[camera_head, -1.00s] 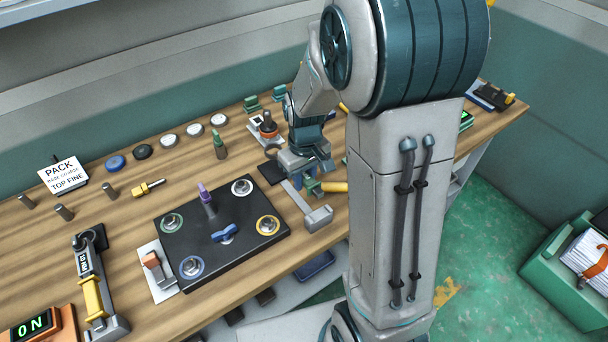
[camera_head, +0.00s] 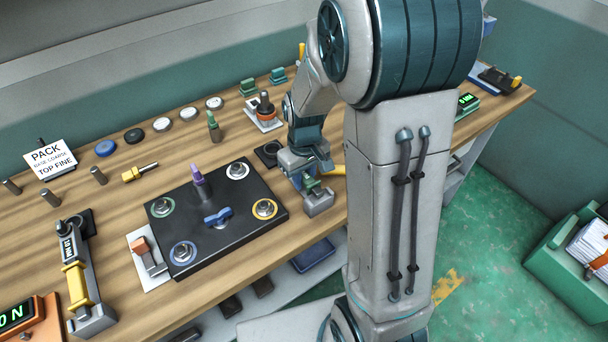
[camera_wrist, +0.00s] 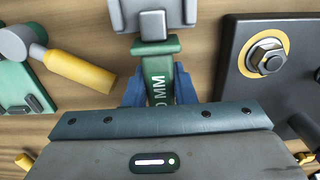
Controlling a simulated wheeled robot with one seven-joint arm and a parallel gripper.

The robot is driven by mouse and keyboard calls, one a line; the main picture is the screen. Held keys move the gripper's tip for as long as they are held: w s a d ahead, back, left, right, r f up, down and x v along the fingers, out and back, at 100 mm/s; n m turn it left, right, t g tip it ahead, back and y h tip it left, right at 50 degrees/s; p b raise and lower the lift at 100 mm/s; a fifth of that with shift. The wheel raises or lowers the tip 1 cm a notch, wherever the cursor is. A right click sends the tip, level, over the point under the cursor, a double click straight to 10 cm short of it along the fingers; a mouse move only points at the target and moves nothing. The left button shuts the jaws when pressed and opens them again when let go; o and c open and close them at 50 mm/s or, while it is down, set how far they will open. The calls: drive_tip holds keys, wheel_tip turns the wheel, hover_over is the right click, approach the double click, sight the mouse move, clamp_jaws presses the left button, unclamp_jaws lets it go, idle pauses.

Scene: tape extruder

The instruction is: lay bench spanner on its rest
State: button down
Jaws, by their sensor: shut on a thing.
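My gripper (camera_head: 307,177) is over the right-hand rest (camera_head: 318,205), just right of the black board. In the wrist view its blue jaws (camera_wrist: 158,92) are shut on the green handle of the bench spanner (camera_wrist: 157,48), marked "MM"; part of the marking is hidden. In that view the handle's end lies against the grey end block of the rest (camera_wrist: 154,22). In the head view a dark ring lies over the rest's black pad (camera_head: 268,154). My gripper hides most of the spanner, so I cannot tell whether it bears fully on the rest.
The black board (camera_head: 238,222) with ringed nuts is close on the left. A yellow-handled tool (camera_wrist: 78,70) lies on the other side. A yellow-sleeved spanner (camera_head: 76,285) lies on another rest at far left.

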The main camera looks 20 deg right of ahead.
drive_tip(key=c, duration=1.1)
unclamp_jaws()
wheel_tip(320, 180, up, 14)
drive_tip(key=shift+f, duration=0.1)
